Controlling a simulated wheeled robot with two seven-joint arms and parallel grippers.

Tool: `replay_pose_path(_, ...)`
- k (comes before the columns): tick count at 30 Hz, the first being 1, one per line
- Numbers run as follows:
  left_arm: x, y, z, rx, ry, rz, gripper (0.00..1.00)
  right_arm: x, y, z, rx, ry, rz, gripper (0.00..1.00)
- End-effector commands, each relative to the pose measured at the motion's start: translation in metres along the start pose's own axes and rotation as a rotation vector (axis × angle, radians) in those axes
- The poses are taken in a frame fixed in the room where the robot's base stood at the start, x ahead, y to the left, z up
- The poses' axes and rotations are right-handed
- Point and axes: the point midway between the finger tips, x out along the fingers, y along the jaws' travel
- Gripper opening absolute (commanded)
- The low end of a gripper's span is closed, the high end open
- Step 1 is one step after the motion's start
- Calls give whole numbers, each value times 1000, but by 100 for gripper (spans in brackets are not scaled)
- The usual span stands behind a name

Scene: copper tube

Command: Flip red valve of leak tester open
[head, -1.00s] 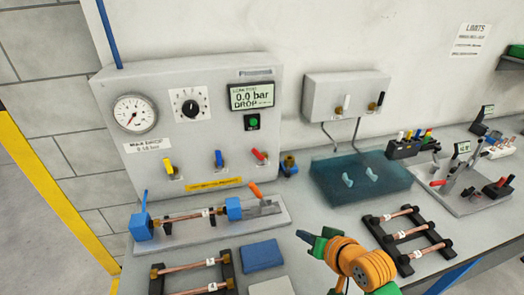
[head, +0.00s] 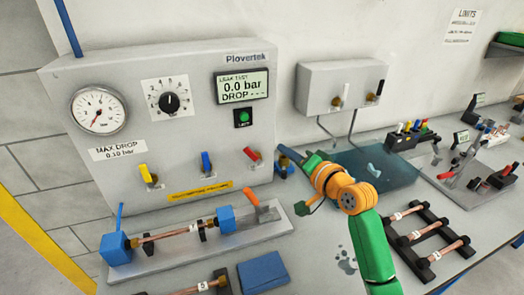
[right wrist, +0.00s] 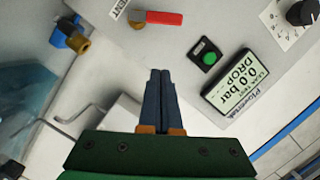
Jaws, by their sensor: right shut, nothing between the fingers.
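The leak tester is the grey box (head: 190,125) on the bench, with a gauge, a dial and a display reading 0.0 bar. Its red valve handle (head: 251,155) is the rightmost of three coloured levers on the lower front and slants up to the left from its brass body. In the right wrist view the red handle (right wrist: 160,19) lies just beyond the fingertips, apart from them. My right gripper (head: 286,151) is just right of the red valve. Its dark fingers (right wrist: 160,74) are shut together and empty. My left gripper is not in view.
Yellow (head: 147,174) and blue (head: 206,162) levers sit left of the red one. A blue and brass fitting (right wrist: 70,36) sits close to the gripper. A tube fixture (head: 180,255) stands in front. A water tank (head: 395,165) stands right.

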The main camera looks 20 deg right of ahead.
Motion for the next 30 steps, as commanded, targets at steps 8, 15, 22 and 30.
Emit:
replay_pose_path(8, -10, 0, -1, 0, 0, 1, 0, 60, -2, 0, -1, -1, 0, 0)
replay_pose_path(15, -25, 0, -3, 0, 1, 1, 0, 68, -2, 33, -2, -1, 1, 0)
replay_pose_path(22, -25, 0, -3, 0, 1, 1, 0, 69, 0, 40, -3, 0, 1, 0)
replay_pose_path(30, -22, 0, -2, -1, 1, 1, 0, 70, 2, 39, -8, 0, 3, 0)
